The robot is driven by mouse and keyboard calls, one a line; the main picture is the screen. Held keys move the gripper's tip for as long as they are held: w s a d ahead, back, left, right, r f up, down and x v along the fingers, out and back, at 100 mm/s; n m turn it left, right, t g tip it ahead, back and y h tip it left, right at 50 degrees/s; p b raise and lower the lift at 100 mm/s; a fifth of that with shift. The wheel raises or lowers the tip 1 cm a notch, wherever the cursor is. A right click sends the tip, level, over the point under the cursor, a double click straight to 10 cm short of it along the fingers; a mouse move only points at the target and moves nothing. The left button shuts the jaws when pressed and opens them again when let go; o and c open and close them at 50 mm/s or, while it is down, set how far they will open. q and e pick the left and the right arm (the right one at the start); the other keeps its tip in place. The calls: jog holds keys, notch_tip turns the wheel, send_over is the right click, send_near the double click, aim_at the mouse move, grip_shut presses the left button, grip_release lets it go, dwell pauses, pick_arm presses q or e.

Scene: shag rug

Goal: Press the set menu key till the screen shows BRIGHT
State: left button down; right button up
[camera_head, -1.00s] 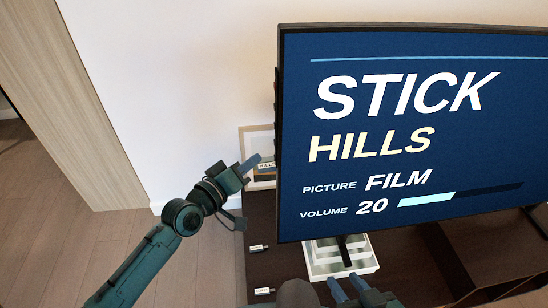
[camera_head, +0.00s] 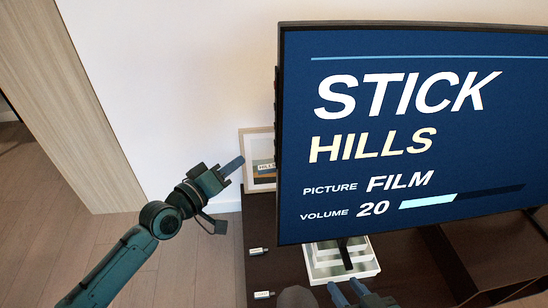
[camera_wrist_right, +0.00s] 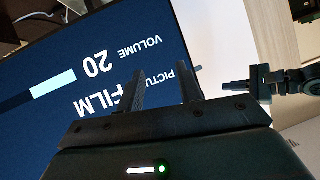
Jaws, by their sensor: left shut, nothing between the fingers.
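The screen (camera_head: 420,130) stands at the right in the head view and reads STICK, HILLS, PICTURE FILM and VOLUME 20. BRIGHT does not show on it. Small dark bumps (camera_head: 276,84) sit along its left edge; I cannot read any key. My left gripper (camera_head: 239,161) is shut and empty, left of the screen and apart from it. It also shows at the right of the right wrist view (camera_wrist_right: 228,86). My right gripper (camera_head: 350,289) is low in front of the screen, with its two fingers apart and empty in the right wrist view (camera_wrist_right: 166,82).
A framed picture (camera_head: 245,150) leans at the wall behind my left gripper. A white tray (camera_head: 366,268) stands under the screen on the dark cabinet (camera_head: 290,262). Two small white sticks (camera_head: 258,251) lie on the cabinet's left side. The floor at left is clear.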

grip_shut()
dwell(1.5)
